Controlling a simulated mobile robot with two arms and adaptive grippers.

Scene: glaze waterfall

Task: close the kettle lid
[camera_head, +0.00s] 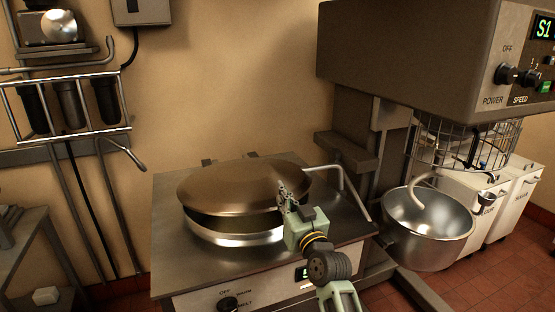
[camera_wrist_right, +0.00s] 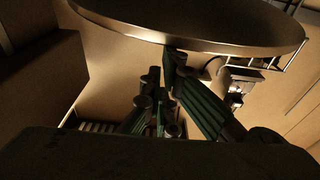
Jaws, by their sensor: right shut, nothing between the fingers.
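The kettle lid (camera_head: 235,185) is a round, brownish metal disc in the head view, tilted a little above the kettle (camera_head: 230,238). A dark gap shows between the lid and the kettle's bright rim at the front. My right gripper (camera_head: 284,193) is shut and empty at the lid's right front edge. In the right wrist view the lid (camera_wrist_right: 190,28) spans the top, and the fingers of my right gripper (camera_wrist_right: 165,85) are just below its edge. I cannot tell whether they touch it. My left gripper is not in view.
The kettle sits in a steel cabinet (camera_head: 180,262) with front knobs. A bent metal pipe (camera_head: 340,180) stands at its right. A large mixer (camera_head: 410,50) with a steel bowl (camera_head: 430,225) is farther right. Wall pipes (camera_head: 60,75) are at left.

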